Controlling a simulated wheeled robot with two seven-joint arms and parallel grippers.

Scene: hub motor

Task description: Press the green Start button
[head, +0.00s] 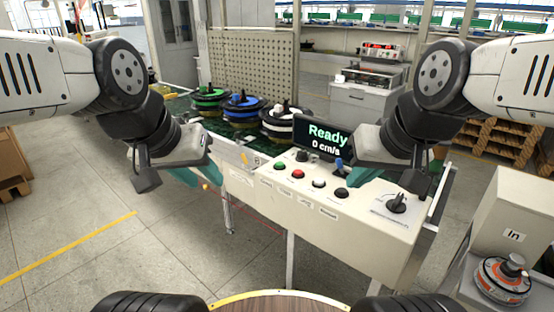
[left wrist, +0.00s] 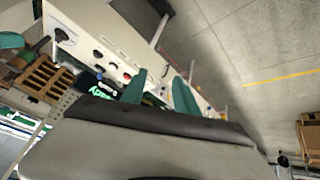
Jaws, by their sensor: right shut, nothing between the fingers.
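The green Start button (head: 280,167) is the leftmost of a row of buttons on the beige control box (head: 345,215) in the head view. A red button (head: 298,174), a white one (head: 318,183) and a black one (head: 341,193) follow to its right. My left gripper (head: 206,182) is left of the box, apart from the green button. Its teal fingers stand apart and empty, also in the left wrist view (left wrist: 160,76). My right gripper (head: 353,176) is shut and empty over the box, near the black button. The green button is not clear in the left wrist view.
A display (head: 325,138) reading "Ready 0 cm/s" stands behind the buttons. A rotary knob (head: 397,203) is at the box's right. Green, blue and white-topped motor hubs (head: 242,105) stand on the conveyor behind. A stand marked "In" (head: 513,220) is at the right.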

